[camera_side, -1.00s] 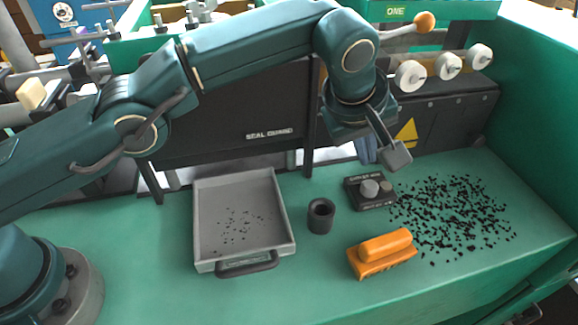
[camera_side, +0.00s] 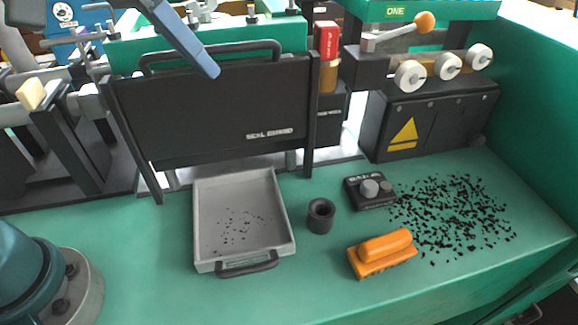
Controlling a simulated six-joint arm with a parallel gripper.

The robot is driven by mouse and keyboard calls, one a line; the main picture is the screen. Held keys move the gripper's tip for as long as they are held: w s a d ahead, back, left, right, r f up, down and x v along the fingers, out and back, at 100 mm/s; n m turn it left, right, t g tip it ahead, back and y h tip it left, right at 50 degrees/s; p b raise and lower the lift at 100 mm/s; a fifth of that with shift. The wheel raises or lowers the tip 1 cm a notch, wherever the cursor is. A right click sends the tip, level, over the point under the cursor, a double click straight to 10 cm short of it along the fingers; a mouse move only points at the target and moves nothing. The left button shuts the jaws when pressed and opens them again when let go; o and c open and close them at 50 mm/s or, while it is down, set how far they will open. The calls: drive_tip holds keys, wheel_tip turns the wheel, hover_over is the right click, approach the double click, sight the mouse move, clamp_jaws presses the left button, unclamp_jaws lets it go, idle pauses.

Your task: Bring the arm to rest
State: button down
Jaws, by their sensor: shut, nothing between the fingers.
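My gripper (camera_side: 208,68) shows only as a blue finger end at the top of the view, left of centre, pointing down and to the right. It is shut and empty, in front of the upper edge of the black seal guard panel (camera_side: 215,110). Its wrist and most of my arm are out of the picture above. My base shows at the lower left. The gripper appears high above the green bench (camera_side: 330,265) and apart from the things on it.
A grey tray (camera_side: 203,220) holds scattered black bits. Right of it are a black cup (camera_side: 320,218), a black knob box (camera_side: 368,190), an orange-handled brush (camera_side: 382,254) and loose black bits (camera_side: 455,215). An orange-ended lever (camera_side: 424,22) sticks out at upper right. The bench front is clear.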

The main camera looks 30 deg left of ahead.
drive_tip(key=s+a+f+n+y, duration=0.1)
drive_tip(key=s+a+f+y, duration=0.1)
drive_tip(key=s+a+f, duration=0.5)
drive_tip(key=s+f, duration=0.2)
drive_tip(key=s, duration=0.3)
drive_tip(key=shift+a+f+n+y, duration=0.15)
drive_tip(key=shift+f+n+y, duration=0.15)
drive_tip(key=shift+f+n, duration=0.1)
